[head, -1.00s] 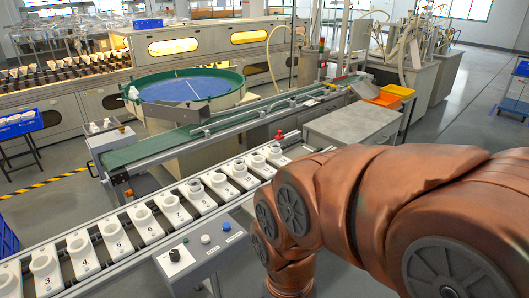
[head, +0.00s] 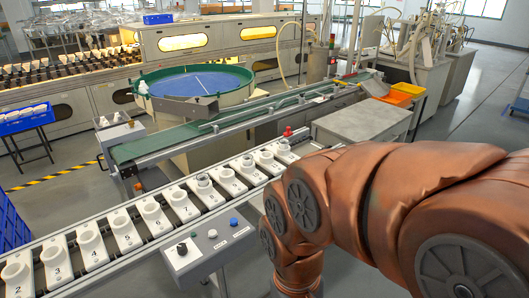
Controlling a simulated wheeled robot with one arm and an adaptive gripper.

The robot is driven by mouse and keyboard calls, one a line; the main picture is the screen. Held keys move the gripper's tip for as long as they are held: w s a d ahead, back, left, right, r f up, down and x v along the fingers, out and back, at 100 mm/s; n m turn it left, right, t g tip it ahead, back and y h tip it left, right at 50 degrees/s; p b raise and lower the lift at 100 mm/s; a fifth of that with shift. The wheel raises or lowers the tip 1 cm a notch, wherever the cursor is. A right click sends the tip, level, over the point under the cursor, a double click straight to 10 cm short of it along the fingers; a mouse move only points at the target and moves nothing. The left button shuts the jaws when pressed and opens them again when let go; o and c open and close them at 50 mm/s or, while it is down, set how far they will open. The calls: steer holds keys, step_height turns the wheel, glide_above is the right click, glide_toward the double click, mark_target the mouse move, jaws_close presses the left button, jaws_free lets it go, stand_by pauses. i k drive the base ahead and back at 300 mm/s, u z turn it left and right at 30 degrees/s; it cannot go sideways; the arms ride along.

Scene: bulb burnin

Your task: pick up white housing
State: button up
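Small white parts that may be the white housing (head: 104,122) stand on a little grey side stand at the left end of the green belt. They are too small to tell apart well. More white pieces (head: 22,114) lie in a blue tray on a stand at the far left. Another white piece (head: 143,88) sits at the left rim of the green-edged bowl. My gripper is not in view. My arm's copper-coloured links fill the lower right, and its lower end runs out of the bottom of the picture, away from these white parts.
A line of numbered white carriers (head: 126,235) with ring sockets runs diagonally across the front. A control box (head: 208,247) with knobs stands before it. Behind are a green belt conveyor (head: 160,143) and a blue-topped round bowl (head: 200,82). A grey cabinet (head: 362,122) stands at right. Open floor lies far right.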

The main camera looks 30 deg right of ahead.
mark_target(247, 159)
steer(key=u, duration=0.45)
steer(key=i, duration=0.85)
steer(key=z, duration=0.45)
